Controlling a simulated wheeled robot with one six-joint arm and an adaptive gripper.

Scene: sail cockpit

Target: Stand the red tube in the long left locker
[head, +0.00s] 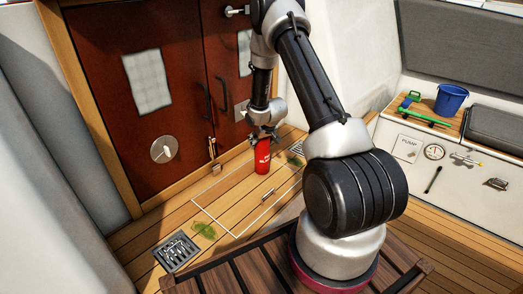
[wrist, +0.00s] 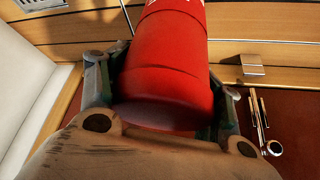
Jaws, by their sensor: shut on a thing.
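The red tube (head: 262,158), a cylinder with white lettering, is upright below my gripper (head: 264,137) in the head view. My gripper is shut on its top end. In the wrist view the red tube (wrist: 168,65) fills the middle, between the two fingers of my gripper (wrist: 162,108). I cannot tell whether its lower end touches the wooden floor. No long left locker can be made out for certain; a white-outlined floor panel (head: 235,207) with a small latch lies in front of the tube.
Dark red doors (head: 135,105) with handles stand behind. A floor drain (head: 176,251) and a green weed-like clump (head: 204,230) lie at the front left. On the right bench are a blue bucket (head: 450,99) and green tools (head: 428,115). Planks left of the tube are mostly clear.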

